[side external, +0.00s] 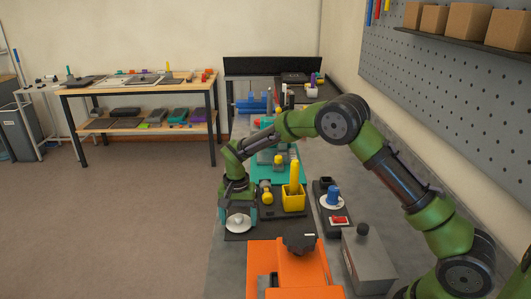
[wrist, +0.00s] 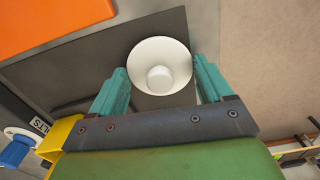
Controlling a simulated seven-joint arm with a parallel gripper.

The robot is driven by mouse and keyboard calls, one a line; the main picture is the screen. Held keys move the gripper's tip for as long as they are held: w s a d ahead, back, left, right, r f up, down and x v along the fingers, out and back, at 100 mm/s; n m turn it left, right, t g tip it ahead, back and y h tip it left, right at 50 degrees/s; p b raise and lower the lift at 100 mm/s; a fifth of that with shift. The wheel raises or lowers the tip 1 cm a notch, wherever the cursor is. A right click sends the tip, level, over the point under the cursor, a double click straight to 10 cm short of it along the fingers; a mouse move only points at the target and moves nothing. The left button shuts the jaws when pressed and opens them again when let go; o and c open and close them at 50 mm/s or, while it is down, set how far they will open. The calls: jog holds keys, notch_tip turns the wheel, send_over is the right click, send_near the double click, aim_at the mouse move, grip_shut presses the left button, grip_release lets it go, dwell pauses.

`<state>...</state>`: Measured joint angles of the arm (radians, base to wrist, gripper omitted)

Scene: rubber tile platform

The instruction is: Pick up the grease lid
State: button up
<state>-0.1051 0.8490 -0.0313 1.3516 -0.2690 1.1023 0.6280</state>
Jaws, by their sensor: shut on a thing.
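A white round lid with a raised centre, which I take as the grease lid (side external: 238,225), is at my gripper's fingertips at the near left end of the dark rubber tile (side external: 268,228). In the wrist view the lid (wrist: 160,48) sits between the two teal fingers, its open or dished face with a round centre showing. My gripper (side external: 238,213) points down and is shut on the lid; its fingers also show in the wrist view (wrist: 162,72). I cannot tell whether the lid touches the tile.
A yellow bin (side external: 294,204) with a tall yellow item and a yellow rounded piece (side external: 266,192) stand just right of my gripper. An orange case (side external: 275,265) lies in front. A grey box (side external: 368,262) and a tray with a blue item (side external: 333,194) are further right. Floor lies left.

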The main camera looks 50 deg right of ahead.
aim_at(239, 215)
notch_tip(239, 215, up, 9)
jog(key=shift+d+r, duration=0.1)
jog(key=shift+d, duration=0.05)
jog(key=shift+m, duration=0.5)
jog(key=w+d, duration=0.2)
jog(key=d, duration=0.1)
jog(key=w+d, duration=0.3)
jog(key=w+d+f, duration=0.1)
jog(key=w+d, duration=0.2)
jog(key=d, duration=0.1)
jog(key=shift+d, duration=0.1)
jog(key=shift+w+d+r, duration=0.1)
jog(key=shift+w+r, duration=0.1)
jog(key=shift+r, duration=0.2)
jog(key=shift+a+r+n, duration=0.3)
jog(key=shift+r, duration=0.35)
jog(key=shift+f, duration=0.1)
jog(key=shift+f, duration=2.65)
